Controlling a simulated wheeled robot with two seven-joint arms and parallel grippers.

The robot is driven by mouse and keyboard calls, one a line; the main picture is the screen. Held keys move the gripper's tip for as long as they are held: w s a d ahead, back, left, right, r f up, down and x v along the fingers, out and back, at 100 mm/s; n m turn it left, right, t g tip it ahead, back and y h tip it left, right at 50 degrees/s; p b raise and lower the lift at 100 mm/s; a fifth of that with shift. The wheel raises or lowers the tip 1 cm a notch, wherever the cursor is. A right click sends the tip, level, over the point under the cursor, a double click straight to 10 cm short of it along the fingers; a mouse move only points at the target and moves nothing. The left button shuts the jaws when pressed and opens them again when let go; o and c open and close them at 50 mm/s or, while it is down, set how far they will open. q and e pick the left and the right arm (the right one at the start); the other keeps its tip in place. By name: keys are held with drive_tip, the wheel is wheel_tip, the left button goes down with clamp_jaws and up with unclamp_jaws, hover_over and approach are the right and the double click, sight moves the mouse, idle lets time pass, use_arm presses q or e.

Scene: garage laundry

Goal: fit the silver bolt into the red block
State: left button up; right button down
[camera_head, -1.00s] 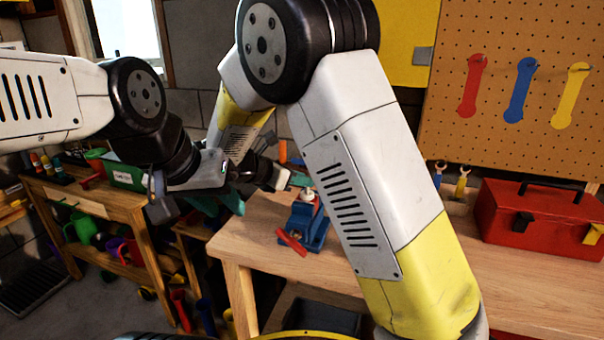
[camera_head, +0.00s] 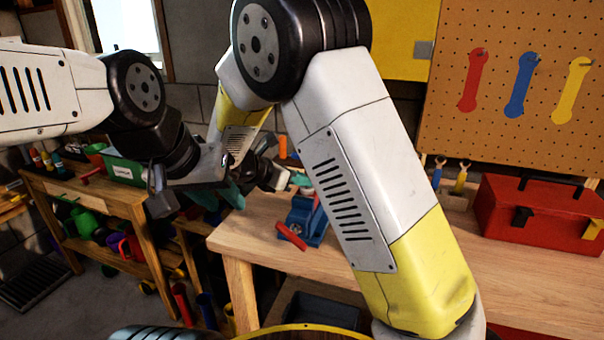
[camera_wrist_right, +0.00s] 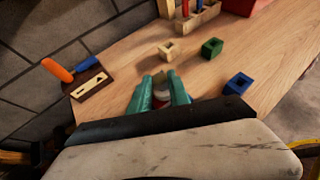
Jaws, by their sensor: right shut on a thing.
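My right gripper (camera_wrist_right: 161,92) has teal fingers closed on a small pale thing, probably the silver bolt (camera_wrist_right: 171,75), mostly hidden between them. In the head view my right gripper (camera_head: 296,181) hovers just left of and above the blue vise (camera_head: 312,236). A small red patch at the vise's top, perhaps the red block (camera_head: 317,201), is partly covered by my right arm. I cannot tell whether bolt and block touch. My left gripper (camera_head: 220,199) is off the bench's left side, its teal fingers seemingly apart and empty.
The wooden bench (camera_head: 400,290) has clear room in front. A tan block (camera_wrist_right: 169,50), a green block (camera_wrist_right: 212,47) and a blue block (camera_wrist_right: 238,83) lie beyond the right fingers. A red toolbox (camera_head: 535,215) stands at the right. The vise has a red handle (camera_head: 291,236).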

drive_tip(key=shift+f, duration=0.4)
drive_tip(key=c, duration=1.1)
unclamp_jaws()
drive_tip(key=shift+c, duration=0.2)
